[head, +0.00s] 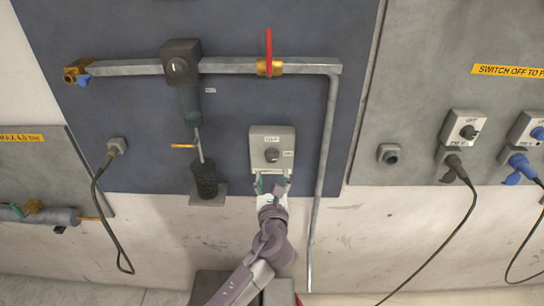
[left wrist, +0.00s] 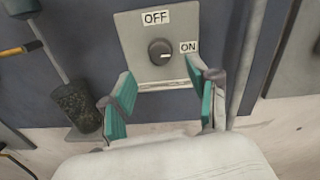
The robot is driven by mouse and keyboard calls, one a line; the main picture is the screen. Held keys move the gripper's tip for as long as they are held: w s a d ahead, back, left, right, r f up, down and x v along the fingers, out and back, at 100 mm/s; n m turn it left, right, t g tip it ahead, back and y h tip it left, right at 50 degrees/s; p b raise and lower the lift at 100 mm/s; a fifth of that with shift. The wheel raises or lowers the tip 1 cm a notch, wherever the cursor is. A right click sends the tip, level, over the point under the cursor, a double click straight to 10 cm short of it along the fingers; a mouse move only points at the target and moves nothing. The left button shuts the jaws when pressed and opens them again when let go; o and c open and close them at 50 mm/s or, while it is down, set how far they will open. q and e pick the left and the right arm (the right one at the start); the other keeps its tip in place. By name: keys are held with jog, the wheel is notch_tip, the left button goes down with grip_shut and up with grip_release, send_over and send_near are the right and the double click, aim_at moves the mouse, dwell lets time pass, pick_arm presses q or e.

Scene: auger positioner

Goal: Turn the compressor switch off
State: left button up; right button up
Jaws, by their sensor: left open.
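A grey switch box with a round dark knob (head: 272,155) is mounted on the dark blue panel. In the left wrist view the knob (left wrist: 161,52) has an OFF label (left wrist: 155,17) above it and an ON label (left wrist: 189,47) to its right. My left gripper (head: 272,183) is at the lower edge of the box, below the knob. In the left wrist view its teal-padded fingers (left wrist: 160,85) are spread apart with nothing between them. My right gripper is not in view.
A vertical grey pipe (head: 328,150) runs right of the switch box, with a red valve handle (head: 269,50) above. A dark cylinder (head: 204,180) stands to the left. More switches with plugs and cables (head: 464,130) are on the right panel.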

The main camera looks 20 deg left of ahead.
aim_at(272, 159)
pick_arm(q)
jog(key=p+x, duration=0.1)
jog(key=x, duration=0.7)
jog(key=shift+f, duration=0.1)
jog(key=shift+c, duration=0.3)
jog(key=c, duration=1.1)
